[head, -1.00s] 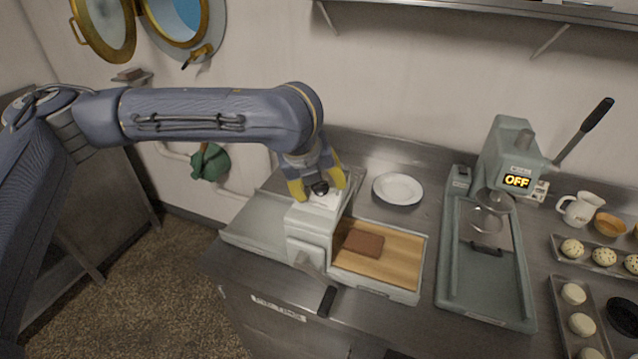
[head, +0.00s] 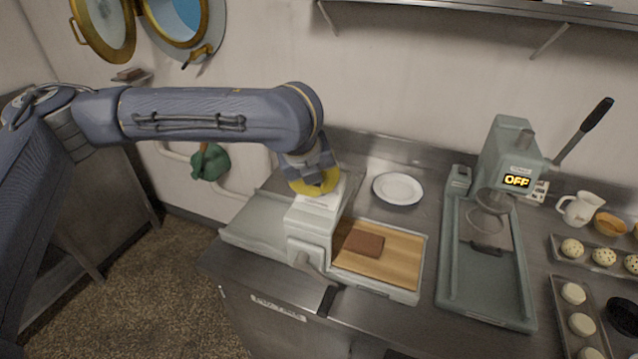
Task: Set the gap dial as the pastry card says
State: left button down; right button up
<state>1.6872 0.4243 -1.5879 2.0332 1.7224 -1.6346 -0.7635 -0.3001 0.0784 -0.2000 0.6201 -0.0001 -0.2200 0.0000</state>
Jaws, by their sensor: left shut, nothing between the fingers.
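A pale grey-green dough sheeter (head: 308,222) stands on the steel counter, with a crank handle at its front. My left gripper (head: 316,190), with yellow fingers, is over the top of the sheeter's housing, pointing down. Its fingers are shut with nothing seen between them. The gap dial is hidden, or too small to tell, under the fingers. A brown dough block (head: 364,243) lies on the sheeter's wooden board (head: 400,262). A white label or card shows on the housing top, too small to read. I cannot make out a pastry card for sure. My right gripper is not in view.
A white plate (head: 397,188) stands behind the board. A press with an "OFF" display (head: 517,181) and a raised lever stands to the right.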

pick_arm(q)
jog(key=n, duration=0.5)
jog(key=shift+w+a, duration=0.1)
jog(key=shift+w, duration=0.05)
jog(key=c, duration=2.2)
grip_release()
jog(key=c, duration=1)
grip_release()
jog(key=shift+o, duration=0.2)
jog(key=v, duration=1.2)
jog(key=shift+a, duration=0.1)
